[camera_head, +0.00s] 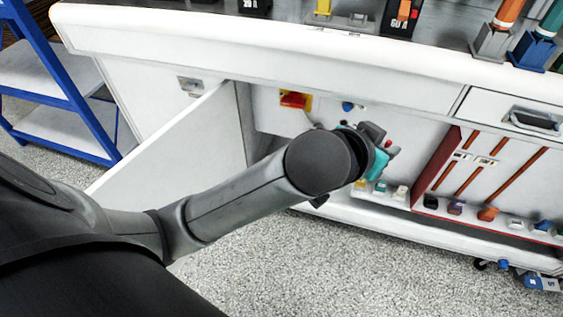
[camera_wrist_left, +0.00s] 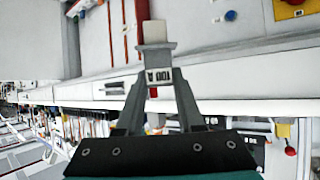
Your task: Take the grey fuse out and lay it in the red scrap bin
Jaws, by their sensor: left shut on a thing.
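My left gripper (camera_wrist_left: 158,78) is shut on a grey fuse (camera_wrist_left: 155,54) with a pale end and a "100 A" label facing the left wrist camera. The fuse is between the two fingertips, with its pale end sticking out beyond them. In the head view, my left gripper (camera_head: 375,152) is in front of the cabinet's open lower part, mostly hidden behind my wrist. The fuse is hard to make out there. I cannot make out a red scrap bin for certain in either view. My right gripper is in neither view.
An open white door (camera_head: 170,140) stands left of my forearm. A red-sided panel (camera_head: 436,168) with copper bars is at the right, with several coloured fuses on the ledge below. A red switch (camera_head: 294,100) is on the cabinet's back wall. A blue-framed shelf (camera_head: 75,95) stands far left.

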